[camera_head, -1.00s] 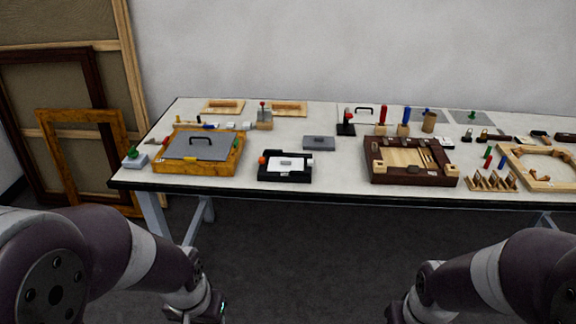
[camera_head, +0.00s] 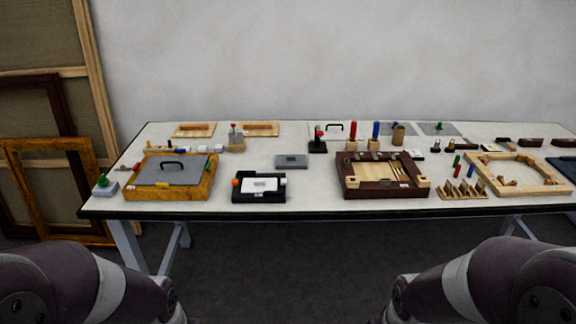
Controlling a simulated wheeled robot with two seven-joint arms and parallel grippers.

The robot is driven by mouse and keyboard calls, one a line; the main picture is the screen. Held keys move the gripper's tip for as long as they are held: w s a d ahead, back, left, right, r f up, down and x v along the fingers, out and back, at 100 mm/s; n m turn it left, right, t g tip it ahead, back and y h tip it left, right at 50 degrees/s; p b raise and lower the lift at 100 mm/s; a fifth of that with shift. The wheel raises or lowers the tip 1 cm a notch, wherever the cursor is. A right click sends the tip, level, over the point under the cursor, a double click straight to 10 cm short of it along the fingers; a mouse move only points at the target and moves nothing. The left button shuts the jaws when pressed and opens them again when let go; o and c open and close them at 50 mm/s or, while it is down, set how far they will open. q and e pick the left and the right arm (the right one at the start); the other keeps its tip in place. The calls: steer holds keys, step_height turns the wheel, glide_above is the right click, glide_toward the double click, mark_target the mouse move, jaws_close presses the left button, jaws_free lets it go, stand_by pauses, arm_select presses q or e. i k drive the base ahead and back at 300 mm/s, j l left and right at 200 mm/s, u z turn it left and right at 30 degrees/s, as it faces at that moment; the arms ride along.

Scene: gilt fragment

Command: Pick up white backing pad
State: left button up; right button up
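A flat white pad (camera_head: 262,185) lies in a black tray (camera_head: 244,197) near the front edge of the table, left of centre. A few small white blocks (camera_head: 204,149) sit behind the yellow-framed box; I cannot tell for sure which white piece is the backing pad. Both my arms show at the bottom corners. My left and right grippers are below the picture's edge, away from the table top.
The long white table (camera_head: 310,205) spans the view. Left of the tray is a yellow-framed box with a grey handled lid (camera_head: 172,172); right of it is a dark wooden box (camera_head: 383,190). A grey block (camera_head: 291,161) lies behind. Large frames (camera_head: 50,165) lean at left.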

mark_target(250, 185)
steer(key=i+j+z, duration=0.1)
steer(key=z, duration=0.3)
steer(key=j+z, duration=0.1)
steer(key=z, duration=0.25)
steer(key=i+j+z, duration=0.1)
steer(key=z, duration=0.3)
steer(key=j+z, duration=0.15)
steer(key=z, duration=0.2)
steer(key=j+z, duration=0.2)
steer(key=j, duration=0.5)
steer(key=j+z, duration=0.2)
steer(key=j, duration=0.5)
steer(key=j+z, duration=0.15)
steer(key=j, duration=0.55)
steer(key=k+j+z, duration=0.2)
steer(key=j, duration=0.5)
steer(key=i, duration=0.1)
